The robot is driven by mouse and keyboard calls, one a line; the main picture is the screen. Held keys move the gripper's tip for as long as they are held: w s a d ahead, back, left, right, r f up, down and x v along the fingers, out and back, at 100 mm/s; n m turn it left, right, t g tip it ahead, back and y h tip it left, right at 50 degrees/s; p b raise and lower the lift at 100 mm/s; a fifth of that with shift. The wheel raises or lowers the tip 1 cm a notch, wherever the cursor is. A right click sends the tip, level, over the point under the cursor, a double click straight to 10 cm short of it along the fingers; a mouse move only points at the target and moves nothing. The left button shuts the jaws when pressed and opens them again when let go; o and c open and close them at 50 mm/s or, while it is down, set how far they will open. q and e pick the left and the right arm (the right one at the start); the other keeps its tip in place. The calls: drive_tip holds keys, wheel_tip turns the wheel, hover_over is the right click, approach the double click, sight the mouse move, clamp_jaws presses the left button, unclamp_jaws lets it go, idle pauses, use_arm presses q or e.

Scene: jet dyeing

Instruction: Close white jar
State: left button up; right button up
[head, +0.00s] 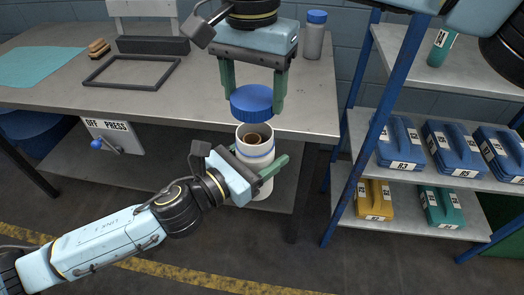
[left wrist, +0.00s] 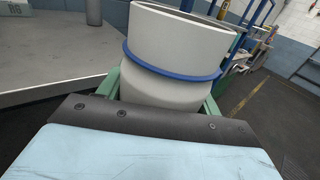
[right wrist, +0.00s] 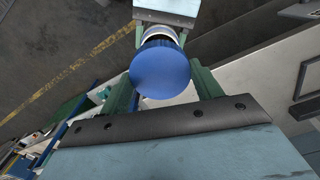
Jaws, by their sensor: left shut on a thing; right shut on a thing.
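The white jar (head: 257,150) has a blue band and an open top with something brown inside. My left gripper (head: 268,178) is shut on the jar's body and holds it in the air in front of the table. The jar also fills the left wrist view (left wrist: 175,55). My right gripper (head: 252,92) is above it, pointing down, shut on a round blue lid (head: 252,103). In the head view the lid is just above the jar's mouth, with the rim still visible below it. In the right wrist view the lid (right wrist: 160,70) covers most of the jar's opening.
The table (head: 210,107) stands behind, with a blue-capped jar (head: 314,35), a dark frame (head: 130,72) and a teal cloth (head: 40,64). A blue-post shelf (head: 350,130) at right holds several numbered cases. An "OFF PRESS" lever panel (head: 112,137) hangs under the table.

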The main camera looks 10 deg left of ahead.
drive_tip(key=shift+f, duration=2)
drive_tip(key=shift+f, duration=0.1)
drive_tip(key=shift+f, duration=0.75)
drive_tip(key=shift+f, duration=0.6)
